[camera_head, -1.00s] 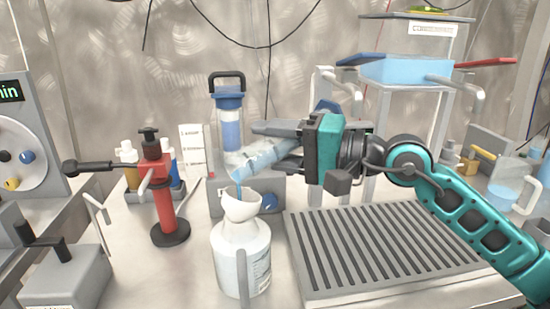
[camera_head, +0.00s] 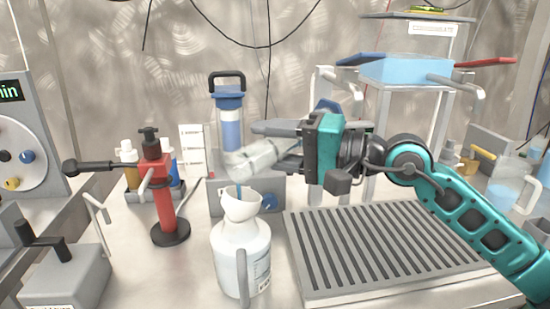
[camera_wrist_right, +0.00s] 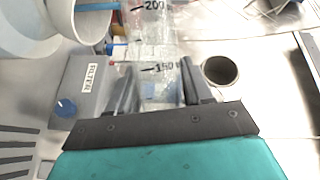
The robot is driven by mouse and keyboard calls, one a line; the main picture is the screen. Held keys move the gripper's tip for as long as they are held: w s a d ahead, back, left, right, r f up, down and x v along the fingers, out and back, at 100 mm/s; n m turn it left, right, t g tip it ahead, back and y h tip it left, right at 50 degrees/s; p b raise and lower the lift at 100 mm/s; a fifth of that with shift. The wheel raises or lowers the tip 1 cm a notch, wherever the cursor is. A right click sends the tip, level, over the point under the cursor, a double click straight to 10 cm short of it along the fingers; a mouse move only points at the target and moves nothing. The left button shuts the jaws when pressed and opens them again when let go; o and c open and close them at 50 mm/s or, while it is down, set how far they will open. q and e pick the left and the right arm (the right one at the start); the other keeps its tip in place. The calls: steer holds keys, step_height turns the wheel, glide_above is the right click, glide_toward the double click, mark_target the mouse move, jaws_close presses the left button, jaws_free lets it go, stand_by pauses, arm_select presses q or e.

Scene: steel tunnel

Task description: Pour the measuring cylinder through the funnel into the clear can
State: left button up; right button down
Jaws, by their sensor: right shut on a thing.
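My right gripper (camera_head: 272,146) is shut on the measuring cylinder (camera_head: 250,160), a clear tube tilted with its mouth down to the left. The cylinder looks clear, with little or no blue liquid visible. In the right wrist view the cylinder (camera_wrist_right: 153,45) shows marks 200 and 150 between my gripper's fingers (camera_wrist_right: 158,88). The white funnel (camera_head: 240,207) sits upright in the neck of the whitish can (camera_head: 240,262), below the cylinder's mouth. A short blue stream shows at the funnel's opening. The funnel also shows in the right wrist view (camera_wrist_right: 92,25). My left gripper is out of view.
A grey filter box (camera_head: 215,200) stands behind the can. A red stand (camera_head: 163,200) is to its left, and a slatted grey rack (camera_head: 380,250) to its right. A jug of blue liquid (camera_head: 505,190) stands at far right.

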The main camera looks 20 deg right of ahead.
stand_by(0.4)
steer(key=shift+f, duration=0.1)
steer(key=f+m+b, duration=0.1)
steer(key=b, duration=0.1)
steer(key=shift+d+b, duration=0.15)
steer(key=shift+b, duration=0.25)
steer(key=shift+w+d+f+m+t+y+b, duration=0.2)
steer(key=shift+m+t+y+b, duration=0.3)
steer(key=shift+b, duration=0.45)
steer(key=shift+s+m, duration=0.1)
steer(key=shift+m, duration=0.2)
